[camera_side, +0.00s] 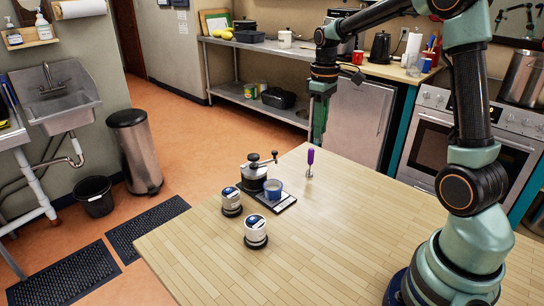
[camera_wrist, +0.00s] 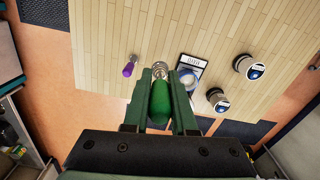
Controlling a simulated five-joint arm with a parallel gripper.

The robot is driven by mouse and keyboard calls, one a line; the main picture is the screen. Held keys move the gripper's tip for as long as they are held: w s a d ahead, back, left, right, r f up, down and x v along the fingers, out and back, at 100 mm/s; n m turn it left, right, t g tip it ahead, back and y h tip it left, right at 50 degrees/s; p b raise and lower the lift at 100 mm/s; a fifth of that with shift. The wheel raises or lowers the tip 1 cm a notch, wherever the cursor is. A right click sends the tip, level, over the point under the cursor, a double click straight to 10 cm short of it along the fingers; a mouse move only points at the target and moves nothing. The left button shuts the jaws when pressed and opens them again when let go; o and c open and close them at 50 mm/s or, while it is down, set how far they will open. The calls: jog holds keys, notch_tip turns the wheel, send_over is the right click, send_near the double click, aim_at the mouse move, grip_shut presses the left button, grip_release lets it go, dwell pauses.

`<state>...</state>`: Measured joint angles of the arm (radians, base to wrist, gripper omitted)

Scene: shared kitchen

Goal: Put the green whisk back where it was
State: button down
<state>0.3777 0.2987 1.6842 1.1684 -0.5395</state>
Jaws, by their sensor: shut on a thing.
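The green whisk is in my gripper, its thick green handle (camera_wrist: 160,101) between the two fingers in the wrist view. Its wire loops (camera_wrist: 159,70) point out past the fingertips. My gripper (camera_wrist: 163,77) is shut on the handle. In the side view my gripper (camera_side: 318,138) hangs above and beyond the table's far edge, clear of the tabletop; the whisk is hard to tell from the green fingers there. A purple-handled whisk (camera_side: 310,157) stands upright near the table's far corner; it also shows in the wrist view (camera_wrist: 129,67).
A steel counter (camera_side: 265,47) stands behind.

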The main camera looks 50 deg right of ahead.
aim_at(318, 141)
notch_tip(318, 141, down, 17)
jog(key=shift+r, duration=0.1)
dwell(0.3)
jog(key=c, duration=0.7)
grip_release()
jog(key=shift+f, duration=0.2)
jog(key=shift+r, duration=0.1)
notch_tip(318, 141, up, 12)
jog(key=shift+w+a+r, duration=0.1)
jog(key=s+a+r+t, duration=0.2)
jog(key=s+a+r, duration=0.1)
jog(key=a, duration=0.2)
jog(key=s+a+r+m+t, duration=0.1)
jog(key=s+a+r+t, duration=0.1)
jog(key=s+a+r, duration=0.2)
jog(key=s+a+r+t, duration=0.1)
jog(key=s+a+r, duration=0.2)
jog(key=a, duration=0.3)
jog(key=shift+s+a+r+m+t, duration=0.2)
jog(key=shift+s+r+m+t, duration=0.2)
jog(key=shift+s, duration=0.1)
